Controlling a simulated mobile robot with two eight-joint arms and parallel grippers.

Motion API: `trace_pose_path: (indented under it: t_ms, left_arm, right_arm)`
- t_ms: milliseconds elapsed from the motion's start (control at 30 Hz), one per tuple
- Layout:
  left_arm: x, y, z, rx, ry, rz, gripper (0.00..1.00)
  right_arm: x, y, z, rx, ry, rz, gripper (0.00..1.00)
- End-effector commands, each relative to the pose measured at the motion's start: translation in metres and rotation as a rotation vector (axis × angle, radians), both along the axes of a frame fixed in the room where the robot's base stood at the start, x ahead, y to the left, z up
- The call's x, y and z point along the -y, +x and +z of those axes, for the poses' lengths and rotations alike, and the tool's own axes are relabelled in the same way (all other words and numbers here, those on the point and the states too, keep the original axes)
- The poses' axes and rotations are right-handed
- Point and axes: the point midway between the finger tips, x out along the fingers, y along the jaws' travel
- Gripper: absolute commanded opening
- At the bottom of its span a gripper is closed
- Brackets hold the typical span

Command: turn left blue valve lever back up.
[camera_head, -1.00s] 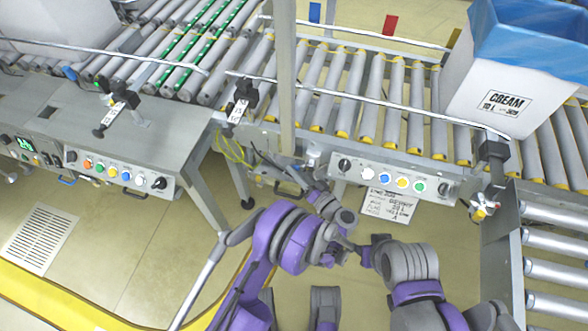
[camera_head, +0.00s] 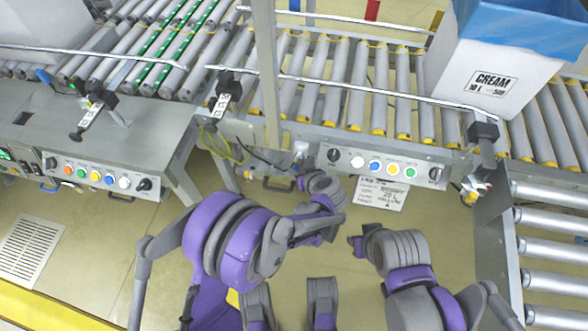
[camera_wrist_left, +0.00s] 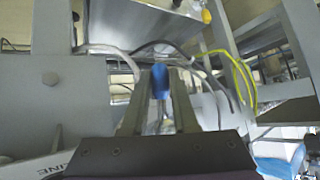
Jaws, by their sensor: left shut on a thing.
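The blue valve lever (camera_wrist_left: 160,80) shows in the left wrist view between the two fingers of my left gripper (camera_wrist_left: 160,100). The fingers are shut on it, and its blue grip points up in that picture. In the head view my left gripper (camera_head: 303,180) reaches to the frame below the conveyor, left of the button panel; I cannot make out the lever there. My right gripper (camera_head: 356,243) hangs in front, apart from the conveyor; I cannot tell whether its jaws are open.
A button panel (camera_head: 385,168) sits just right of my left gripper. Yellow cables (camera_wrist_left: 235,75) and dark hoses run close to the lever. A roller conveyor (camera_head: 345,85) lies above, with a white CREAM box (camera_head: 490,85) at the right. Open floor (camera_head: 90,225) lies at lower left.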

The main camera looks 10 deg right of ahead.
Motion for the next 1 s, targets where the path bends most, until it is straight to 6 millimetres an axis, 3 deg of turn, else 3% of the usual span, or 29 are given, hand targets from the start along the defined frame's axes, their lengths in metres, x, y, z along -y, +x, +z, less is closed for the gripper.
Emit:
trace_pose_path:
  t_ms: [300,867,900,1000]
  left_arm:
    - [0.0075,0.0002,0.0022,-0.031,-0.119,-0.006,0.0]
    - [0.0093,0.0005,0.0028,-0.039,-0.144,-0.009,0.0]
    - [0.0092,0.0005,0.0028,-0.038,-0.143,-0.008,0.33]
    - [0.0089,0.0,0.0024,-0.04,-0.143,-0.006,0.51]
  right_arm:
    - [0.0,0.0009,-0.0051,-0.001,0.0,0.0,0.36]
    - [0.0,0.0009,-0.0058,-0.001,0.0,0.0,0.36]
    - [0.0,0.0009,-0.0058,-0.001,0.0,0.0,0.36]
    - [0.0,0.0009,-0.0058,-0.001,0.0,0.0,0.36]
